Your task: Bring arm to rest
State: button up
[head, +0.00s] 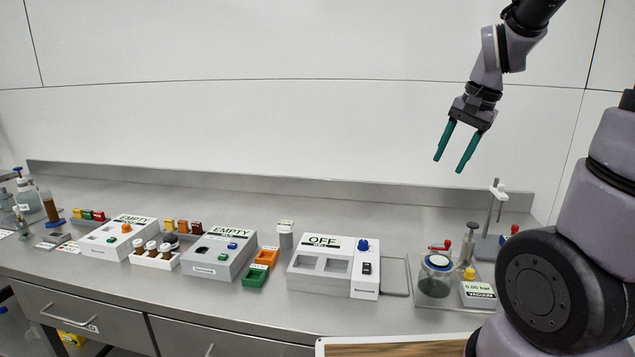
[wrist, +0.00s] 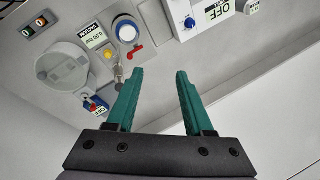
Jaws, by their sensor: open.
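My gripper (head: 456,150) hangs in the air at the upper right of the head view, high above the bench and in front of the white wall. Its two green fingers are spread apart with nothing between them. In the wrist view my gripper (wrist: 157,95) is also open and empty, with the bench devices beyond the fingertips. My arm comes in from the top right, bent with the fingers pointing down and slightly left. No object touches the fingers.
The steel bench (head: 395,310) runs across the view. A box reading OFF (head: 318,265), a vacuum unit reading 0.00 bar (head: 478,292) and a chamber with a blue-ringed lid (head: 438,264) stand below my gripper. Two boxes reading EMPTY (head: 218,255) (head: 115,240) stand left. The air around my gripper is clear.

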jog(key=s+a+r+n+t, duration=0.4)
jog(key=s+a+r, duration=0.1)
jog(key=s+r, duration=0.4)
jog(key=s, duration=0.2)
jog(key=shift+s+r, duration=0.3)
jog(key=shift+r, duration=0.1)
